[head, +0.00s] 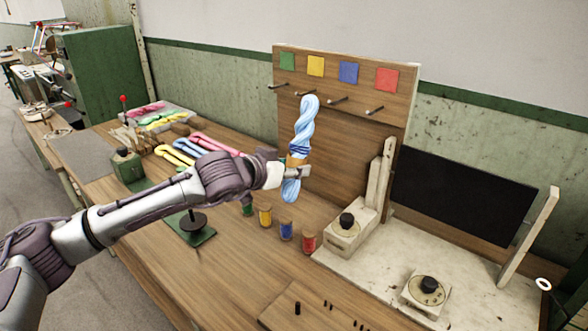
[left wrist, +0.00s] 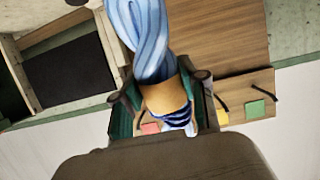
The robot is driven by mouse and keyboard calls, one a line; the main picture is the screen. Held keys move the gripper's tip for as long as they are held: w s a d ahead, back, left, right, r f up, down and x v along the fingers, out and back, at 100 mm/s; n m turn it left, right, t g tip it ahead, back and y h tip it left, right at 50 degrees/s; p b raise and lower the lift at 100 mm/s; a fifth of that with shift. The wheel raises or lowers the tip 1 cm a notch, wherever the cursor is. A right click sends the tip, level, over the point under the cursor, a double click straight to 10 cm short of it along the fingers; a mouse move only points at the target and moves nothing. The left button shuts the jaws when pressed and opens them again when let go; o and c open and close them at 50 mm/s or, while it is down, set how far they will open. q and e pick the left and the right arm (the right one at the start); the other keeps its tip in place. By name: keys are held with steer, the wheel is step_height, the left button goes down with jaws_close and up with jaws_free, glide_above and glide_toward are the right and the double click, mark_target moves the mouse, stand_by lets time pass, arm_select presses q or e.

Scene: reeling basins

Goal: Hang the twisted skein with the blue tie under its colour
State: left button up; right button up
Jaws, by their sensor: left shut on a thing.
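The light-blue twisted skein (head: 304,122) is held upright in my left gripper (head: 298,172), whose fingers are shut around its lower part. In the left wrist view the skein (left wrist: 150,35) has a tan band (left wrist: 165,96) with dark blue strands by it. The wooden board (head: 345,140) stands behind the skein. It bears green (head: 287,61), yellow (head: 315,66), blue (head: 348,72) and red (head: 387,78) squares, each with a peg below. The blue square's peg (head: 338,100) is empty, up and right of the skein. The skein's top is close in view to the yellow square's peg (head: 304,93).
Small green, yellow, blue (head: 286,231) and red (head: 309,242) spools stand below the gripper. A pale device with a black knob (head: 347,221) stands right of them. More coloured skeins (head: 215,144) lie at the left. The front tabletop (head: 225,275) is largely clear.

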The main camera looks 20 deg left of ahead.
arm_select(q)
steer(key=shift+w+r, duration=0.1)
steer(key=shift+w, duration=0.1)
steer(key=shift+w+d+p, duration=0.3)
steer(key=shift+w, duration=0.15)
steer(key=shift+w+d+p, duration=0.2)
steer(key=shift+w+p, duration=0.05)
steer(key=shift+w, duration=0.25)
steer(key=shift+w+d+p, duration=0.2)
steer(key=shift+w+p, duration=0.05)
steer(key=shift+w, duration=0.2)
steer(key=r+x, duration=0.1)
steer(key=x, duration=0.7)
steer(key=shift+w+b, duration=0.25)
steer(key=shift+b, duration=0.1)
steer(key=shift+d+f, duration=0.1)
